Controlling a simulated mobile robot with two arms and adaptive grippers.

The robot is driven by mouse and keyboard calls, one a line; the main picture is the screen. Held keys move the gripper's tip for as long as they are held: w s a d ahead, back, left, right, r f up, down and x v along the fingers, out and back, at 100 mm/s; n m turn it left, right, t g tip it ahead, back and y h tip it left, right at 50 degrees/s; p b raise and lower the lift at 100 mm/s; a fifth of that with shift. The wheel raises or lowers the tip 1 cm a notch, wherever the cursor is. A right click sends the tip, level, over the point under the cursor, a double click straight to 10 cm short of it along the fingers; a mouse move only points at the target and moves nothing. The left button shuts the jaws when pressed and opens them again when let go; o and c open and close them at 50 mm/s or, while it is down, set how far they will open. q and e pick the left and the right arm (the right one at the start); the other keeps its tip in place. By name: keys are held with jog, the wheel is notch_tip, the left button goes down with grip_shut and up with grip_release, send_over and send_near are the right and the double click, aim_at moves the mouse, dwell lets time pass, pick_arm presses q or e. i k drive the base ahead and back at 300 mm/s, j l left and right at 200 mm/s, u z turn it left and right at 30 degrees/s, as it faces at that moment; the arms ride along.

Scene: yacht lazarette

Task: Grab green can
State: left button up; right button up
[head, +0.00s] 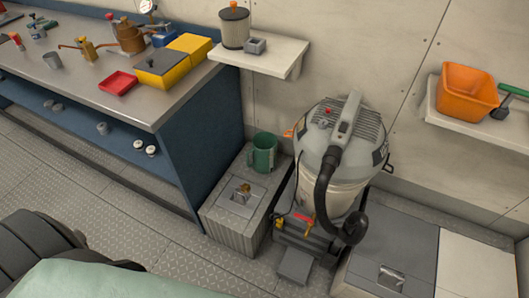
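A green can (264,152) with a side handle stands upright on the lid of a grey box (236,218). It sits near the back of the lid, between the workbench's end and a grey vacuum cleaner. Neither of my grippers is in view.
The vacuum cleaner (338,150), with its black hose (322,190), stands just right of the can. A shelf (285,50) overhangs behind. The cluttered workbench (185,92) holds a red tray (118,83) and yellow boxes (190,46). The left-hand floor (120,195) is clear.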

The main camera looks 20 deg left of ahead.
aim_at(261, 155)
jog(key=l+u, duration=0.15)
jog(key=l, duration=1.25)
